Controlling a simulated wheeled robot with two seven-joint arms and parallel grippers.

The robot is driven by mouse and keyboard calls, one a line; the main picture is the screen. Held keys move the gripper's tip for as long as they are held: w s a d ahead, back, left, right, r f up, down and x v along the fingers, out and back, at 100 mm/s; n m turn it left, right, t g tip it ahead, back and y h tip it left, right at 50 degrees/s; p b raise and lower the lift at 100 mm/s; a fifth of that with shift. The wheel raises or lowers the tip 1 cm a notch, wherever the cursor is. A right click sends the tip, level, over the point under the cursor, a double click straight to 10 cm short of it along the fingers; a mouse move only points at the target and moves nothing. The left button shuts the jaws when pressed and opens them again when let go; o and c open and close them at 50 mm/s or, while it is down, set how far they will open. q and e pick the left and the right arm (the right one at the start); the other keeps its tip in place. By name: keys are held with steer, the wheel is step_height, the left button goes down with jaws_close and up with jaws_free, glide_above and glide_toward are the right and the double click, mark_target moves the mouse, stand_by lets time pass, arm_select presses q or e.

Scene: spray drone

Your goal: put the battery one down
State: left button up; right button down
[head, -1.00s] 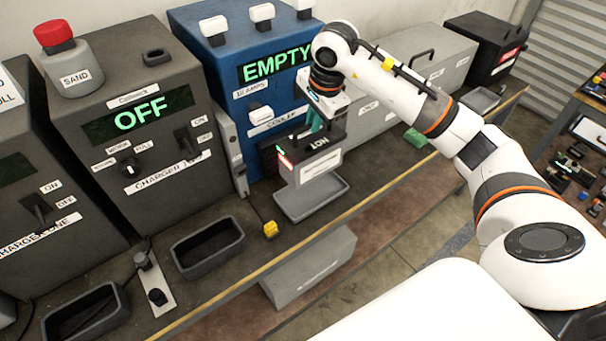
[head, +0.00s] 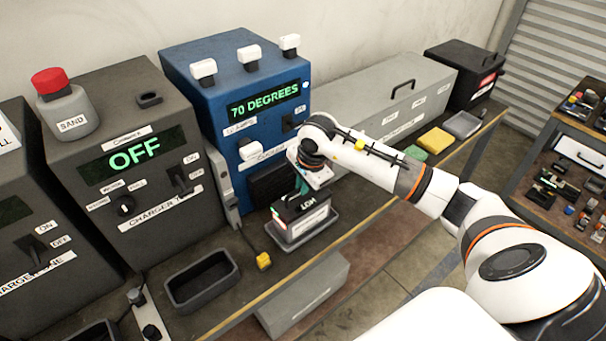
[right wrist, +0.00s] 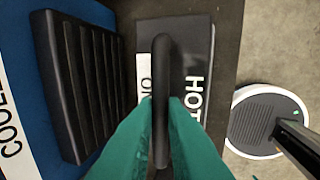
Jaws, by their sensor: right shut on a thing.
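The battery (head: 306,217) is a dark block with a black handle (right wrist: 160,75) and white labels; in the right wrist view one label reads HOT. It sits upright at the grey tray (head: 329,226) in front of the blue cooler (head: 207,98), whose display (head: 264,104) reads 70 DEGREES. I cannot tell whether its underside rests on the tray floor. My right gripper (head: 302,187) is above the battery, its green fingers shut on the handle. The fingers hide part of the battery top. My left gripper is not in view.
An empty dark tray (head: 178,293) and a yellow connector (head: 263,261) lie to the left on the bench. The grey charger (head: 100,187) reads OFF. A long grey case (head: 375,105), green sponge (head: 414,153) and yellow sponge (head: 435,140) are to the right.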

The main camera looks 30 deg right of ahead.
steer(key=c, duration=1.7)
jaws_free()
steer(key=shift+o, duration=1)
steer(key=shift+s+r, duration=0.1)
steer(key=shift+r, duration=0.05)
steer(key=shift+r, duration=0.15)
steer(key=b+v, duration=0.2)
steer(key=v, duration=0.9)
steer(key=shift+s+r, duration=0.15)
steer(key=shift+r, duration=0.15)
